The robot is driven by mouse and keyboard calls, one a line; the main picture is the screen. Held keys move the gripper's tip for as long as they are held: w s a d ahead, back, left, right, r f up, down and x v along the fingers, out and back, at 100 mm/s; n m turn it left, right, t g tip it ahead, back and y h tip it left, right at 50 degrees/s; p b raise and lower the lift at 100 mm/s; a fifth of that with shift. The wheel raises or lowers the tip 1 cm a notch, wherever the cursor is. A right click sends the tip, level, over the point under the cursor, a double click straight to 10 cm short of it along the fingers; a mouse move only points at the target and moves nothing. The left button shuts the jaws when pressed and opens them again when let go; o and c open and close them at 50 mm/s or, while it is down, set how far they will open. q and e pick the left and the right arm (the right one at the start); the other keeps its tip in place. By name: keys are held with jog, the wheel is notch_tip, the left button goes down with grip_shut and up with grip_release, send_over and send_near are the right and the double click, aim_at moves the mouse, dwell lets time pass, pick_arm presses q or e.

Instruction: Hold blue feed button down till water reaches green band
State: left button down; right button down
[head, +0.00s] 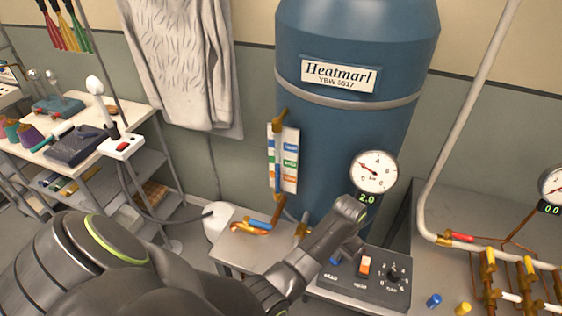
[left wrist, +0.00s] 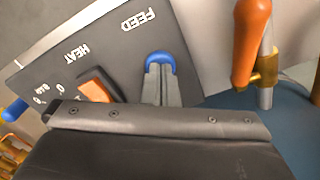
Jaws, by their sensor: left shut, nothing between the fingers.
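The blue feed button (left wrist: 160,58) is on the dark control panel (left wrist: 105,42) beside the word FEED. My left gripper (left wrist: 160,88) is shut and empty, its fingertips at the button and covering part of it. I cannot tell how far the button is pressed. In the head view, my left gripper (head: 345,252) points down at the panel (head: 375,290), and a little of the blue button (head: 335,261) shows. The sight tube (head: 277,155) stands on the blue boiler (head: 345,130), beside a card with a green band (head: 290,162). The water level is too small to read.
The orange heat switch (head: 365,266) and a black knob (head: 394,275) sit close to the button. A dial gauge (head: 374,172) shows 2.0. An orange-handled valve (left wrist: 253,45) stands near the panel. Pipes (head: 490,275) fill the right side.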

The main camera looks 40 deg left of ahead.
pick_arm(q)
jog(key=shift+r+p, duration=0.35)
notch_tip(320, 180, up, 3)
jog(key=shift+f+p, duration=0.15)
jog(key=shift+p, duration=1.1)
notch_tip(320, 180, up, 7)
jog(key=b, duration=0.1)
jog(key=shift+f, duration=0.2)
